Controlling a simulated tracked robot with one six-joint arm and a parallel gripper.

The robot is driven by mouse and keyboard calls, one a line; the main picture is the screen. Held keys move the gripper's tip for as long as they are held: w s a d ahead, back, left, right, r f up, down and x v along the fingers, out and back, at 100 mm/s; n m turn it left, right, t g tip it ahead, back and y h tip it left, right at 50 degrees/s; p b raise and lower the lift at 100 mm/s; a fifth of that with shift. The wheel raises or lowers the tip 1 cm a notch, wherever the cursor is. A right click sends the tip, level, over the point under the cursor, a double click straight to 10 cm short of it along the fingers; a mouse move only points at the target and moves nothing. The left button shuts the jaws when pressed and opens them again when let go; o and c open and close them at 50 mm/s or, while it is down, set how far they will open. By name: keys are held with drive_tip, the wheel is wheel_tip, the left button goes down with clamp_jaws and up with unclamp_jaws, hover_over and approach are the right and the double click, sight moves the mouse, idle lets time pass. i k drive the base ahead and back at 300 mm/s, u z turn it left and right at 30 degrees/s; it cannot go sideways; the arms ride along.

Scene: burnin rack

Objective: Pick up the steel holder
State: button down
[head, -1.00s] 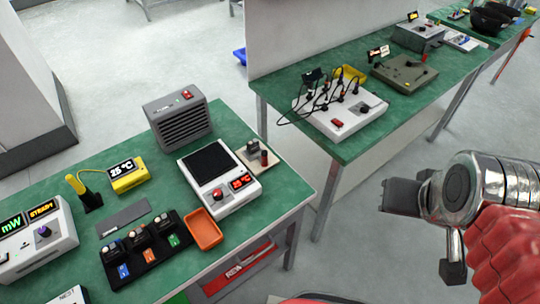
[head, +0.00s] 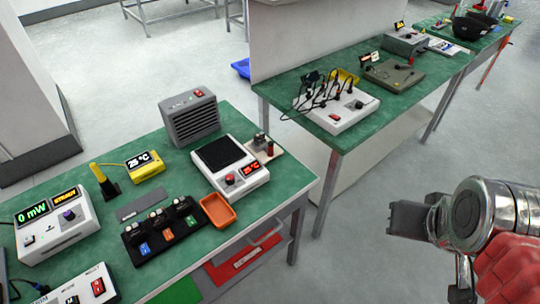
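A small pale board (head: 277,153) at the near table's right edge bears a small metallic piece (head: 261,139) and a red-topped part. The metallic piece may be the steel holder, but it is too small to be sure. My gripper (head: 402,218) is at the right of the head view, over the floor and well apart from the near table. Its dark jaw points left. The finger gap is not clear from this angle, and I see nothing held in it.
The near green table (head: 110,185) bears a white hot plate (head: 255,184), grey heater (head: 190,118), orange tray (head: 218,211), black module rack (head: 160,236) and white mW meter (head: 55,232). A second green table (head: 350,130) stands behind. Open floor (head: 355,250) lies between my gripper and the tables.

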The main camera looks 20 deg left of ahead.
sight(269, 144)
drive_tip(key=z, duration=0.1)
drive_tip(key=k, duration=0.15)
drive_tip(key=u, duration=1.05)
drive_tip(key=i, duration=1)
drive_tip(key=z, duration=0.1)
drive_tip(key=k, duration=0.55)
drive_tip(key=u, duration=1.1)
